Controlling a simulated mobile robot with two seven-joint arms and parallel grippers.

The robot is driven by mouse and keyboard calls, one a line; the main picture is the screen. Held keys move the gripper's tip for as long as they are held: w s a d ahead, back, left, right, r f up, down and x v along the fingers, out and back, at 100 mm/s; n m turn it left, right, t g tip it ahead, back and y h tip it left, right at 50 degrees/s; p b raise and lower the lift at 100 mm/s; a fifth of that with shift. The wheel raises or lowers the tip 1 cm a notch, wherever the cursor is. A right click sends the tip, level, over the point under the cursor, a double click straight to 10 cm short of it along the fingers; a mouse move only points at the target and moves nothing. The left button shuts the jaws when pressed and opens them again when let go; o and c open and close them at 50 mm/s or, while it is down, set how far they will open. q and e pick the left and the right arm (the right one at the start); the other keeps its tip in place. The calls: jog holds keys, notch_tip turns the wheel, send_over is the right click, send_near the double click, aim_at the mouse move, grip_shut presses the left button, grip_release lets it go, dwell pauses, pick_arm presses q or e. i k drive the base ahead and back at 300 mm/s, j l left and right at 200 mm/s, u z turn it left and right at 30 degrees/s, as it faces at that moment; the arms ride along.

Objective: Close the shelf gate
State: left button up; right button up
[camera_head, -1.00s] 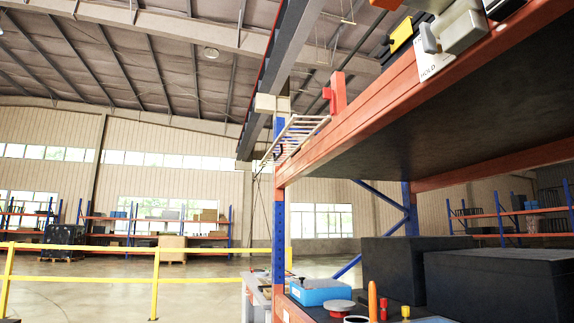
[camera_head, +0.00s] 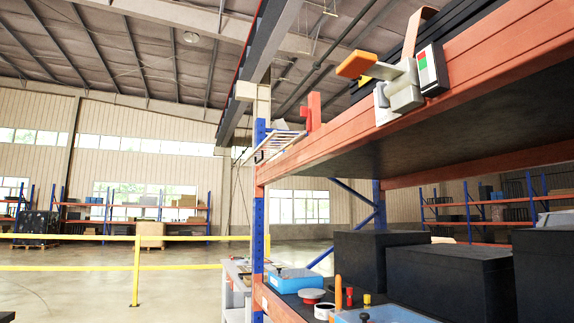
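The shelf gate appears to be the pale slatted panel (camera_head: 278,143) at the far left end of the orange upper shelf beam (camera_head: 350,128). It leans out at a low slant beside the blue post and a red upright bracket (camera_head: 313,112). A dark hook-like handle shows at its lower outer edge. A grey latch-like fitting (camera_head: 404,92) with an orange lever is fixed on the near part of the beam. Neither of my grippers is in view, and nothing is seen touching the gate.
A small box with red and green buttons (camera_head: 431,70) sits beside the fitting. The lower shelf holds black boxes (camera_head: 450,280), a blue case (camera_head: 295,281) and small red and orange parts. A yellow rail (camera_head: 136,270) crosses the open floor at left.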

aim_at(266, 157)
jog(key=z, duration=0.45)
jog(key=i+j+z, duration=0.1)
jog(key=z, duration=0.4)
jog(key=i+j+z, duration=0.1)
jog(key=z, duration=0.35)
jog(key=i+j+z, duration=0.1)
jog(key=j+z, duration=0.85)
jog(key=j, duration=1.15)
jog(key=j+u, duration=0.1)
jog(key=j, duration=1.05)
jog(key=i+j, duration=0.1)
jog(key=j, duration=1)
jog(key=j+u, duration=0.1)
jog(key=j, duration=1.05)
jog(key=i, duration=0.05)
